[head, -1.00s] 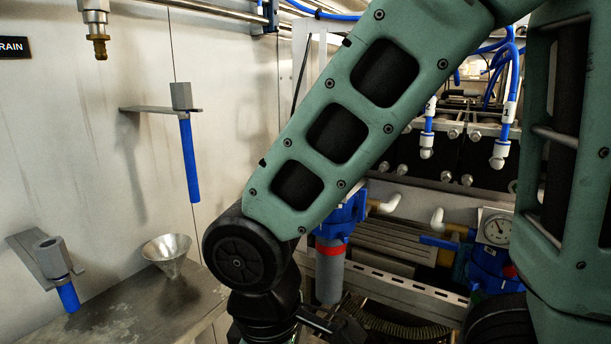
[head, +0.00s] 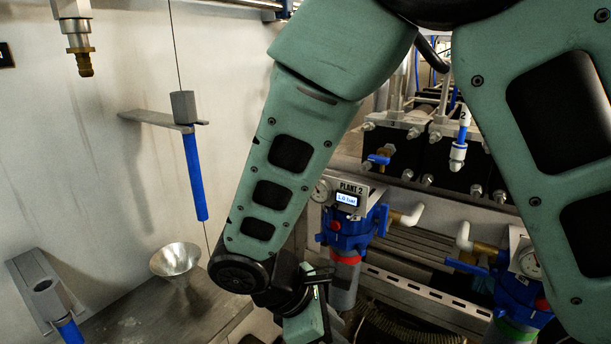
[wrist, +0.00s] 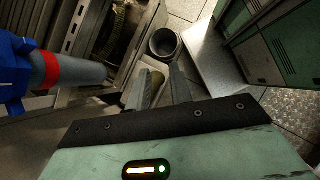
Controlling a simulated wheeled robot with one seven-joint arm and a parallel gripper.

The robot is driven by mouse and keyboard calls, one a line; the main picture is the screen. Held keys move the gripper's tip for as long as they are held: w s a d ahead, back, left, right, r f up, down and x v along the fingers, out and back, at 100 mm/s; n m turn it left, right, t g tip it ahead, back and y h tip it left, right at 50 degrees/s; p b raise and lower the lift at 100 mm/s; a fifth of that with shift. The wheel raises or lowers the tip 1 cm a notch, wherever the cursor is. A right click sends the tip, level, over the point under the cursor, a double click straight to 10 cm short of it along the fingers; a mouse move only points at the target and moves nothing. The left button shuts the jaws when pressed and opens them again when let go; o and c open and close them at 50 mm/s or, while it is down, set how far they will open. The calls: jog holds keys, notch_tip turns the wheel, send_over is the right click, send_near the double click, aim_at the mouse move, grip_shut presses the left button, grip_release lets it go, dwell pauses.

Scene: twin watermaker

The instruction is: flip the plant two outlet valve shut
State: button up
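The plant two unit (head: 348,228) is a blue filter housing with a red band, a grey bowl and a "PLANT 2" display reading about 1.0 bar. A small blue-handled valve (head: 379,160) with a brass body shows just above and behind its display. I cannot tell for certain that this is the outlet valve. In the wrist view, a blue housing with a red band and grey bowl (wrist: 75,70) lies at the left. My gripper (wrist: 160,76) has its two fingers apart with nothing held between them. It is beside that bowl, not touching the valve.
A second blue unit (head: 518,295) with a gauge and a blue lever (head: 466,267) stands at the right. A metal funnel (head: 176,260) rests on the left bench. White pipe elbows (head: 411,215) stick out between the units. An open round container (wrist: 165,43) is beyond my fingers.

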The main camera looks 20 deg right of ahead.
jog(key=w+d+r+n+t+h+p, duration=0.2)
jog(key=w+n+t+h+p, duration=0.35)
jog(key=w, duration=0.45)
jog(key=w+a+r+n+t+h+p, duration=0.2)
jog(key=w+a+r+n+t+h, duration=0.3)
jog(key=w+a+r+n+t, duration=0.4)
jog(key=shift+m+t, duration=0.45)
jog(key=shift+m, duration=0.1)
jog(key=w+d+p, duration=0.1)
jog(key=w+d, duration=0.1)
jog(key=d, duration=0.1)
jog(key=w+d+r+p, duration=0.1)
jog(key=w+d+p, duration=0.1)
jog(key=d, duration=0.1)
jog(key=w+d+p, duration=0.1)
jog(key=w+d, duration=0.1)
jog(key=d, duration=0.1)
jog(key=shift+d+r, duration=0.35)
jog(key=shift+d, duration=0.05)
jog(key=shift+s, duration=0.1)
grip_shut()
